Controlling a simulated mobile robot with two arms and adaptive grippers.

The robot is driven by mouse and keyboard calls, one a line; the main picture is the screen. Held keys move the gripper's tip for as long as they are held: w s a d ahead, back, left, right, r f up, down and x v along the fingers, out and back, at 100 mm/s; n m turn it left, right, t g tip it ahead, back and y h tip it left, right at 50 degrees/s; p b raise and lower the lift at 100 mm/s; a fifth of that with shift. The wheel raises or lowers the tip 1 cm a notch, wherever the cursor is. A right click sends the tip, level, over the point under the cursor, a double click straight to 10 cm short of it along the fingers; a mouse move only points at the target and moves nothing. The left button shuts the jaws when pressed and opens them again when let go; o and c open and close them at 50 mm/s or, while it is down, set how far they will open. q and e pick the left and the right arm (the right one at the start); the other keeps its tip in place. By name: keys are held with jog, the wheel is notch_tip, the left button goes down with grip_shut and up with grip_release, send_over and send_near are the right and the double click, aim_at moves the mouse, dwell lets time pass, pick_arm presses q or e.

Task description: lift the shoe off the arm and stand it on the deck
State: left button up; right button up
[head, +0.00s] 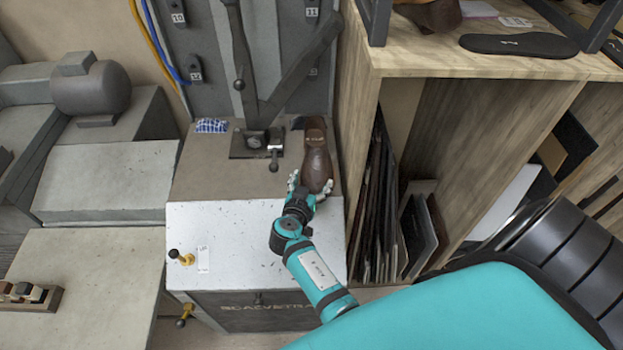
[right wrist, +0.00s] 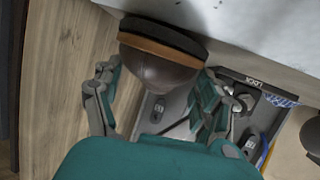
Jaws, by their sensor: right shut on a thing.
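The brown shoe (head: 317,160) is in the head view near the back right of the machine top, its toe end pointing towards me. My right gripper (head: 307,192) is shut on the near part of the shoe. In the right wrist view, the shoe (right wrist: 165,72) sits between the two fingers (right wrist: 158,103), with its dark and tan sole edge towards the pale speckled deck (right wrist: 270,38). The deck (head: 238,222) is the bare front part of the machine top. I cannot tell whether the shoe touches anything beneath it. My left gripper is not in view.
A dark metal clamp with a lever (head: 262,140) is left of the shoe. Dark machine bars (head: 240,60) rise behind. A wooden shelf unit (head: 362,130) stands close on the right. The deck is mostly clear.

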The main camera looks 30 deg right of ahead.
jog(key=shift+f+b, duration=0.15)
jog(key=shift+b, duration=0.35)
dwell(0.4)
jog(key=o, duration=1.7)
jog(key=shift+a+f, duration=0.1)
